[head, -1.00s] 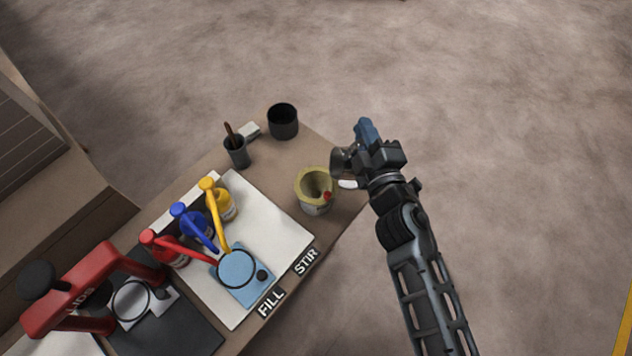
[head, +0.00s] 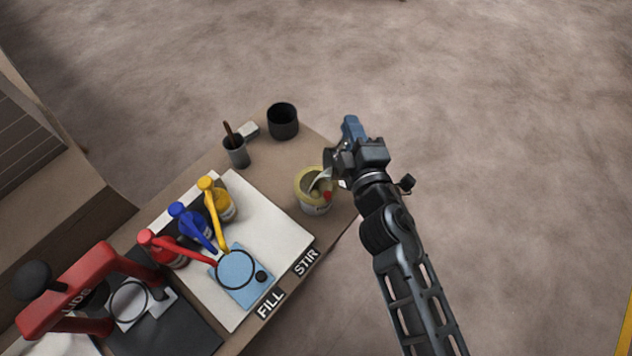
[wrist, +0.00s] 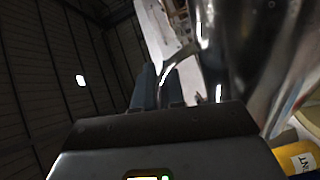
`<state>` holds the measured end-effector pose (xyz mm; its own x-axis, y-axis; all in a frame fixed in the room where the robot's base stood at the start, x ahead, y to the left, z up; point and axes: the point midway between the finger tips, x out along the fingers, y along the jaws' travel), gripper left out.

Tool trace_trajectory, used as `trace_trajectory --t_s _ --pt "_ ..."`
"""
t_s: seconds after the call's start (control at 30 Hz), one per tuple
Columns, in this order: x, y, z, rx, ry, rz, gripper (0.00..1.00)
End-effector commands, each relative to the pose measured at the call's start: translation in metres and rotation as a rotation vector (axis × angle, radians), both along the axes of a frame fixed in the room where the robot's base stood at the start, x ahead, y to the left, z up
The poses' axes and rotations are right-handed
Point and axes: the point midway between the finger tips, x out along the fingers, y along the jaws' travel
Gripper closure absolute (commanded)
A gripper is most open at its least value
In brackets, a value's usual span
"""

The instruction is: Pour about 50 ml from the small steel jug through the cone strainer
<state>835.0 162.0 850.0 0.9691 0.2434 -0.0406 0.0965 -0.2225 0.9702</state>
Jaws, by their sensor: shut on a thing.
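My gripper (head: 351,130) is shut on the small steel jug, to the right of the strainer and above it. In the wrist view the jug's shiny body (wrist: 245,50) fills the right side, with its handle at my blue fingers (wrist: 158,88). In the head view my gripper hides most of the jug. The cone strainer (head: 310,181) sits in the mouth of a can (head: 316,208) at the table's right corner. A pale curved streak (head: 322,178) runs from the jug side into the strainer; I cannot tell if it is liquid or the jug's lip.
A black cup (head: 283,122) and a grey pot with a brush (head: 236,152) stand at the back. Red, blue and yellow pump bottles (head: 222,203) stand on the white mat (head: 266,207). A red lid press (head: 80,290) is at lower left.

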Motion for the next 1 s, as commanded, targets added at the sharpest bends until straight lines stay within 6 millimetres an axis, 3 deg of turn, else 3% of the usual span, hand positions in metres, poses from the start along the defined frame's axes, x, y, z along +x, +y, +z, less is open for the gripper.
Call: trace_trajectory --t_s 1.0 --pt "-0.0005 -0.0016 0.0028 -0.044 -0.014 0.0 1.0"
